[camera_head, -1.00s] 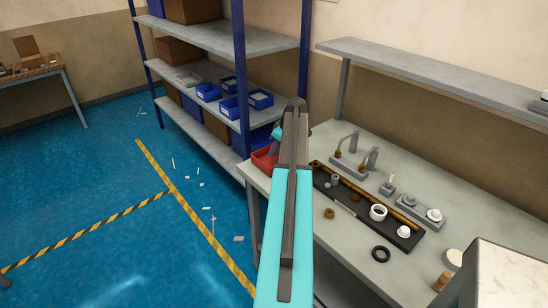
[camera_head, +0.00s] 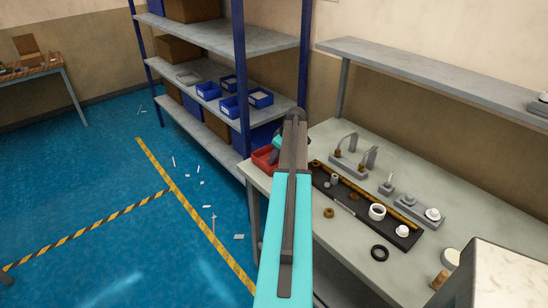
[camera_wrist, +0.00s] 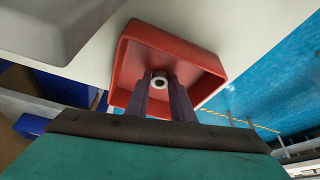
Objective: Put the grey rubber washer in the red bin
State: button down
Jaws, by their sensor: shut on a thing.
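The red bin (camera_head: 262,160) stands at the left end of the workbench, partly behind my arm in the head view. In the wrist view the open red bin (camera_wrist: 190,58) lies right beyond my fingers. My gripper (camera_wrist: 160,88) is shut on a small pale grey ring, the grey rubber washer (camera_wrist: 159,79), held between the fingertips with its hole showing. The washer appears over the bin's inside; its height above the bin floor is hard to tell. In the head view the fingertips and washer are hidden behind my arm.
A black tray (camera_head: 345,204) with several small parts lies on the workbench (camera_head: 340,244) right of the bin. A black ring (camera_head: 379,254) lies in front of it. Metal fixtures (camera_head: 348,165) stand behind. Blue-posted shelving (camera_head: 240,75) rises close behind the bin.

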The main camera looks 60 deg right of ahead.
jog(key=shift+f, duration=0.15)
jog(key=c, duration=1.5)
grip_release()
jog(key=shift+c, duration=0.2)
jog(key=shift+s+r, duration=0.1)
jog(key=shift+r, duration=0.2)
jog(key=b+v, duration=0.4)
jog(key=v, duration=0.7)
jog(key=shift+r, duration=0.4)
jog(key=shift+s, duration=0.1)
